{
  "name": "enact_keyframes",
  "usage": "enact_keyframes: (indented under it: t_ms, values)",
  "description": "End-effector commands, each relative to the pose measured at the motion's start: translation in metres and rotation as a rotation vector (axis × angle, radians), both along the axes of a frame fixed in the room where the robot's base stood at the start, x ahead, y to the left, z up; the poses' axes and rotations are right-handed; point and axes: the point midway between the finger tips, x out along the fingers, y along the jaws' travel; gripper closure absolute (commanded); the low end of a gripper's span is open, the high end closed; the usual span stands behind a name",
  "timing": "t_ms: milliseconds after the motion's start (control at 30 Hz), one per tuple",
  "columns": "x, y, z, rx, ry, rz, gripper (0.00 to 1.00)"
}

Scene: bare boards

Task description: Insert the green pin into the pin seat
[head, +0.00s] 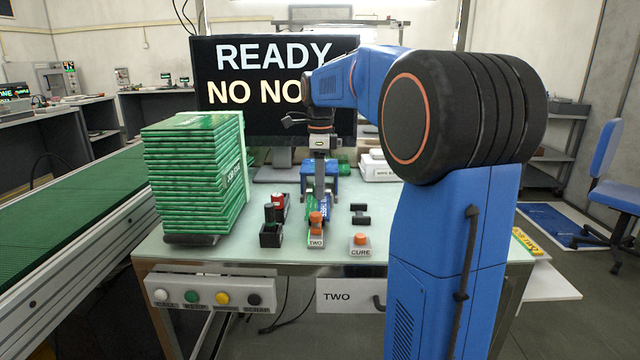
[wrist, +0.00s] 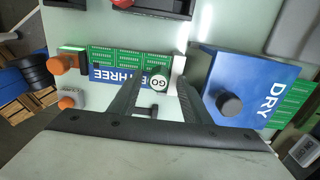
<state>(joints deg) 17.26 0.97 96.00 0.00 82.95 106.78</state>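A pin with a round, pale green top marked GO (wrist: 158,79) shows between the fingers of my gripper (wrist: 160,86) in the wrist view. The fingers come down on either side of it; whether they touch it is unclear. In the head view, my gripper (head: 320,194) is low over the far end of the fixture with the TWO label (head: 315,243), and the pin cannot be made out there. A black holder (head: 270,238) stands left of the fixture with a dark cylinder and a red piece by it. I cannot tell which part is the pin seat.
A tall stack of green boards (head: 195,175) stands on the left. A blue DRY block (wrist: 245,85) is close beside my gripper. The orange CURE button (head: 360,240) and a small black part (head: 360,214) are right of the fixture.

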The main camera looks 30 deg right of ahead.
Motion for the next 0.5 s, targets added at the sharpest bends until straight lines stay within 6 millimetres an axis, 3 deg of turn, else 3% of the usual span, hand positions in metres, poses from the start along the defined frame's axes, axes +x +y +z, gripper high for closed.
enact_keyframes:
  t_ms: [267,500]
  values:
    - [0.000,0.000,0.007,0.001,0.001,0.000,0.55]
    - [0.001,0.000,0.046,0.000,-0.002,0.000,0.55]
